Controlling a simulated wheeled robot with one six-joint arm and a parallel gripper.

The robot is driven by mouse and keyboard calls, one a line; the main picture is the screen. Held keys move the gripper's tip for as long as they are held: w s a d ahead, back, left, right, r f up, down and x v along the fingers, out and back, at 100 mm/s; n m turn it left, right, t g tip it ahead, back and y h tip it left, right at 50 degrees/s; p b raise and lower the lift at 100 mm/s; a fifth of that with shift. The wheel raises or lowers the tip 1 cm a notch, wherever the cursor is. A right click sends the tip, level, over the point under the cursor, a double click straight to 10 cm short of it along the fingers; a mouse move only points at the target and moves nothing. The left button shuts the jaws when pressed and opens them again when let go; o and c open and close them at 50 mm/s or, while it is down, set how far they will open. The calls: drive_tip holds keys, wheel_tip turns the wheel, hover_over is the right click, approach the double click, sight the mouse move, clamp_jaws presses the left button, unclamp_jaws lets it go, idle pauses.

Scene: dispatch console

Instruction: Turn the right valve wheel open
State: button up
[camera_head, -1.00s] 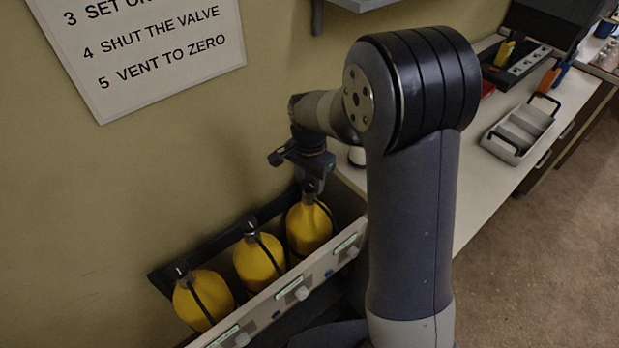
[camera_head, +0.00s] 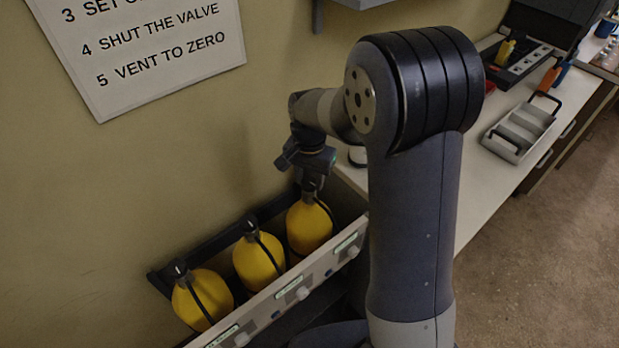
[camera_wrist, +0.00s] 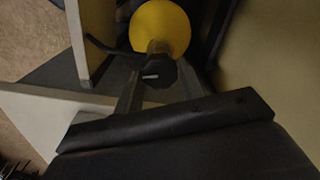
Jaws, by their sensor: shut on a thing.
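Three yellow cylinders stand in a rack, each with a dark valve on top. The right cylinder (camera_head: 309,228) is beneath my gripper (camera_head: 312,190), and its valve wheel is mostly hidden by the fingers in the head view. In the wrist view, my gripper (camera_wrist: 155,88) has one finger on each side of the dark valve wheel (camera_wrist: 152,72) and is shut on it. A short pale mark shows on top of the wheel. The yellow cylinder (camera_wrist: 160,24) shows behind it. The middle cylinder (camera_head: 258,261) and left cylinder (camera_head: 203,299) stand apart from the gripper.
The rack's front panel (camera_head: 268,301) has knobs and green labels. The wall is close behind the rack. A white counter (camera_head: 470,200) to the right holds a grey tray (camera_head: 521,130). A sign (camera_head: 150,50) hangs on the wall.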

sight(309, 182)
drive_tip(key=n, duration=0.4)
drive_tip(key=shift+n+b, duration=0.3)
drive_tip(key=n, duration=0.3)
drive_tip(key=shift+n, duration=0.4)
drive_tip(key=n, duration=0.4)
drive_tip(key=shift+b, duration=0.4)
drive_tip(key=shift+n, duration=2.1)
drive_tip(key=o, duration=1)
wheel_tip(309, 182, up, 11)
drive_tip(key=shift+f+b, duration=0.1)
drive_tip(key=shift+b, duration=0.35)
